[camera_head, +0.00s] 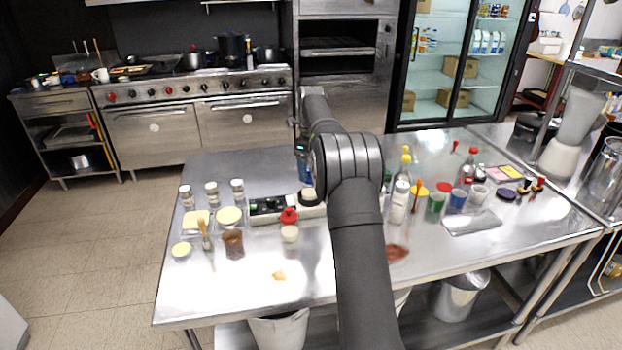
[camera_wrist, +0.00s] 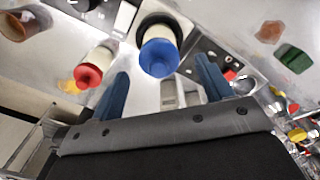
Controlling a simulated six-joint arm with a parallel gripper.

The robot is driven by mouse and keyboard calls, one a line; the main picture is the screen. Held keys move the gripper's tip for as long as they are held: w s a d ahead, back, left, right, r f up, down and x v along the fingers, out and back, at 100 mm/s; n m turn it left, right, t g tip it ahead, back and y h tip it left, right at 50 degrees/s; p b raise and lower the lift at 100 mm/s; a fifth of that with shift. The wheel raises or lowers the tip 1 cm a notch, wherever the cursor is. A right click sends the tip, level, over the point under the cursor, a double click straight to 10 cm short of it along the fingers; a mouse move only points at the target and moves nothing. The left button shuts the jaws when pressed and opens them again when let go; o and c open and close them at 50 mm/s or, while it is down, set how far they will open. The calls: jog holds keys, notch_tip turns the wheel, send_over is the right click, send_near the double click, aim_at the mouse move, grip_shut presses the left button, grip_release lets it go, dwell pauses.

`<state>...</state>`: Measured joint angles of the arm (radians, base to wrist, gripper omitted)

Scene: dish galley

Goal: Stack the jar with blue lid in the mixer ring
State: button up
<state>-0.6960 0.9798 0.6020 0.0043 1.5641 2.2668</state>
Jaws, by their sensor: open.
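The jar with blue lid (camera_wrist: 159,57) is in the wrist view, just beyond my fingertips. Its pale body runs back into the black mixer ring (camera_wrist: 172,20), which shows around it; it appears to stand in the ring, though its base is hidden. My gripper (camera_wrist: 162,68) is open, with one blue finger on each side of the lid's line and a gap to the lid. In the head view my arm hides the jar and most of the gripper; part of the black ring (camera_head: 310,194) shows beside the arm.
A red-lidded jar (camera_wrist: 90,74) stands close left of my fingers; in the head view it is the red-lidded jar (camera_head: 289,232) before the black panel (camera_head: 267,208). A brown cup (camera_head: 233,243) is further left. The table's front left (camera_head: 210,300) is mostly clear.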

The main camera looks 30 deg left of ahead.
aim_at(310, 188)
notch_tip(310, 188, up, 7)
jog(key=shift+r, duration=0.2)
dwell(0.3)
notch_tip(310, 188, down, 13)
jog(key=shift+f, duration=0.1)
jog(key=shift+r, duration=1.7)
